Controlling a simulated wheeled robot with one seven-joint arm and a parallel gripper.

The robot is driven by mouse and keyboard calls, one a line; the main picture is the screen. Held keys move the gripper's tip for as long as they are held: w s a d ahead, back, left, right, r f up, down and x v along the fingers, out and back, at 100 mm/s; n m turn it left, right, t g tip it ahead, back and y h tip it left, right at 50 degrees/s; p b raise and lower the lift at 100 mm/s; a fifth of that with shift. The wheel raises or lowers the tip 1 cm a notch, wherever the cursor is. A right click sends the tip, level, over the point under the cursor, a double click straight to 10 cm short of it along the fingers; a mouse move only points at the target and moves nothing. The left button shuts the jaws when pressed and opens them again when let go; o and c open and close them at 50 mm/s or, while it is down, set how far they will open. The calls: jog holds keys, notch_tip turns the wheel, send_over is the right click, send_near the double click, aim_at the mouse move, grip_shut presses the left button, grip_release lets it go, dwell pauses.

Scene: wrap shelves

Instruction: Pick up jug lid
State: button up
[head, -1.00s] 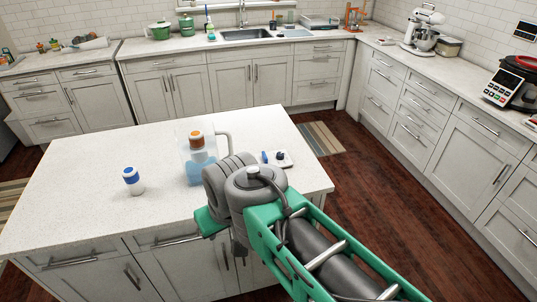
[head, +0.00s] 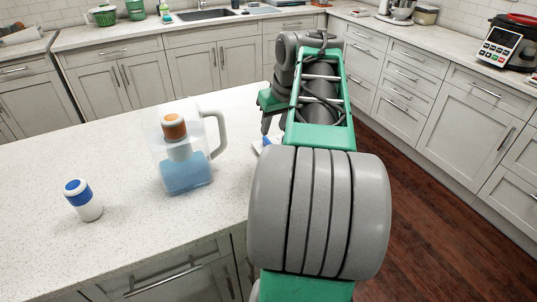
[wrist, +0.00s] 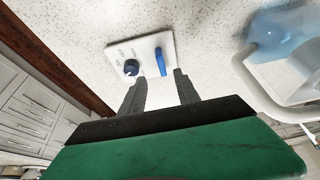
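The clear jug (head: 160,150) with blue liquid and a grey-white handle stands on the island counter; part of it shows at the right of the wrist view (wrist: 275,30). A flat white rounded-square piece (wrist: 118,52) with a dark knob and an upright blue strip (wrist: 161,62) lies on the counter beside the jug; I take it for the jug lid. My gripper (wrist: 158,77) is open, its fingertips just short of this piece, the blue strip lying between their lines.
A white bottle with a blue band (head: 83,200) stands left on the island (head: 120,240). The island's edge lies close to the lid. Cabinets and counters line the walls.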

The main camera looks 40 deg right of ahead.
aim_at(268, 141)
jog(key=x, duration=0.7)
jog(key=shift+w+a, duration=0.1)
jog(key=shift+a, duration=0.05)
jog(key=shift+r, duration=0.1)
grip_shut()
